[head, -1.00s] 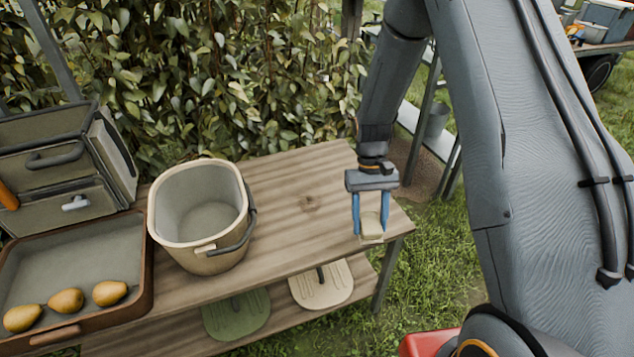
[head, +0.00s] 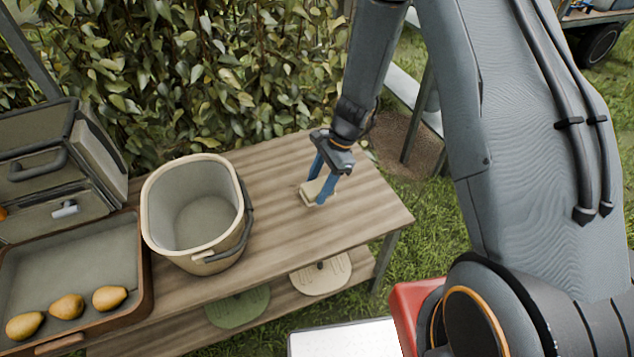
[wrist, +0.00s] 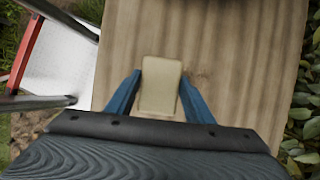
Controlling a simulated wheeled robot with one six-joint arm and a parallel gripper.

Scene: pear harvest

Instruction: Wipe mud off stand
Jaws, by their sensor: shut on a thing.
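The stand (head: 270,240) is a wooden plank table, with its top also in the wrist view (wrist: 235,50). My gripper (head: 318,186) is over its right half, pointing down. Its blue fingers are shut on a pale beige block, like a sponge (head: 309,196), which also shows between the fingers in the wrist view (wrist: 160,88). The block is at the stand's top; I cannot tell if it presses on it. A faint brownish mud mark (wrist: 202,77) shows just beside the block in the wrist view. The block and fingers hide most of that spot in the head view.
A cream bucket (head: 151,215) with a dark handle stands left of my gripper. A brown-rimmed tray (head: 147,285) with three pears (head: 67,306) is farther left, before a drawer case (head: 95,150). Leafy hedge (head: 230,75) lies behind. The stand's right end is clear.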

